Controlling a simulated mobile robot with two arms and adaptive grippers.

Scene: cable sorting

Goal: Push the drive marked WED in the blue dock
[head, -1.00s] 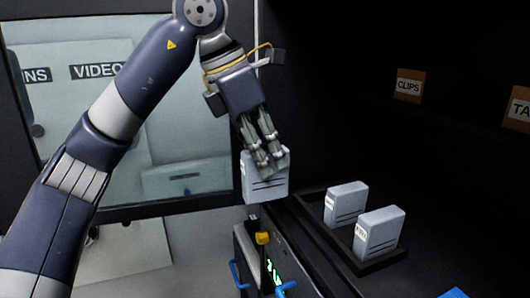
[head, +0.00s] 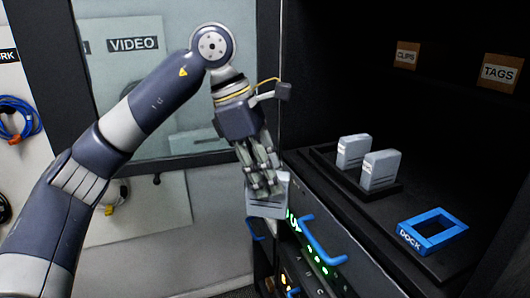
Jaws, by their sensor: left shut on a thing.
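My left gripper (head: 262,180) is shut on a light grey drive (head: 266,207), held upright in front of the cabinet's front edge. The face of this drive is partly covered by the fingers, and I cannot read its mark. Two more grey drives, a left one (head: 353,151) and a right one (head: 381,170), stand upright in a black tray (head: 334,172) on the shelf; their small labels are too small to read. The blue dock (head: 403,235), an open frame marked DOCK, lies on the shelf to the right of the tray. My right gripper is not in view.
Below the shelf edge are a blue handle (head: 324,243) and green lights on the cabinet front. Boxes marked CLIPS (head: 406,55) and TAGS (head: 500,72) stand at the back. A VIDEO board (head: 134,45) and a blue cable (head: 18,119) are at left.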

